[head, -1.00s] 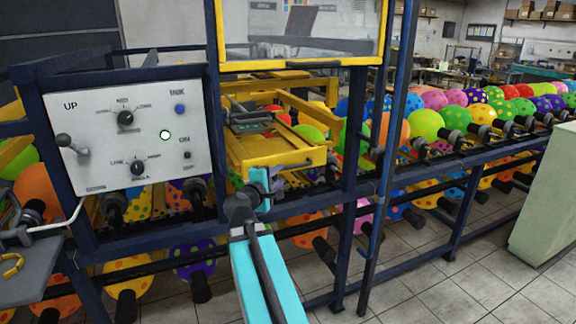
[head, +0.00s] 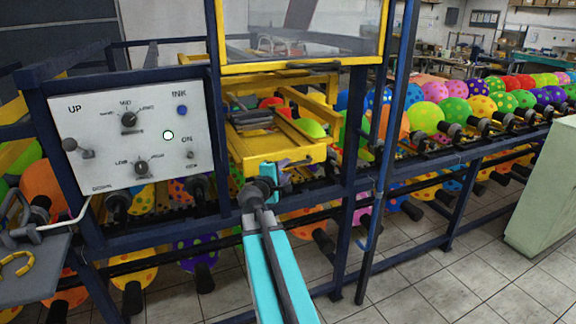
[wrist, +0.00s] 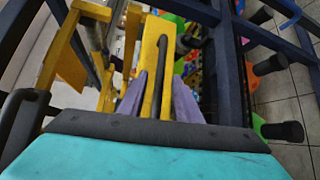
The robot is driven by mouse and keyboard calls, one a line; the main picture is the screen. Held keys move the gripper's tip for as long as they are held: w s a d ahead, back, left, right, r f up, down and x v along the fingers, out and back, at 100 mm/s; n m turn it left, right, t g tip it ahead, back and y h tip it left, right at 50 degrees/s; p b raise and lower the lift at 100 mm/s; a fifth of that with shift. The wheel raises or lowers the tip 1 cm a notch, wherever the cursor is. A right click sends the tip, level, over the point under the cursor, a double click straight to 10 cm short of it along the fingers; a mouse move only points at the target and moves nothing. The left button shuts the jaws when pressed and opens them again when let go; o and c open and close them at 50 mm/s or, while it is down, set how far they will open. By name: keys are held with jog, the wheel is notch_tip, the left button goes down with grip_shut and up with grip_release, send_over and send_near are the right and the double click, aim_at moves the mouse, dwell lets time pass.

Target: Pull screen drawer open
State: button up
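The yellow screen drawer (head: 277,152) sits in the dark blue machine frame, to the right of the control panel. Its front shows in the wrist view (wrist: 151,57). A dark bar handle (wrist: 184,43) runs along that front. My gripper (head: 290,162) is at the drawer front in the head view, covering part of the handle. In the wrist view, the two purple fingers of my gripper (wrist: 160,82) stand apart, on either side of the handle's line, with space around the bar. Whether the fingertips reach past the bar is hard to tell.
A white control panel (head: 134,130) with knobs and a lit button is left of the drawer. A yellow-framed clear window (head: 300,32) hangs above. Blue posts (head: 385,150) stand to the right. Balloons (head: 425,117) line the rails. A pale green cabinet (head: 540,195) stands far right; tiled floor between is clear.

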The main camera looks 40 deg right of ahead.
aim_at(289, 166)
jog(key=shift+p+x, duration=0.45)
jog(key=shift+x, duration=1.35)
grip_shut()
jog(key=shift+s+a, duration=0.1)
jog(key=shift+a, duration=0.1)
jog(key=shift+d, duration=0.15)
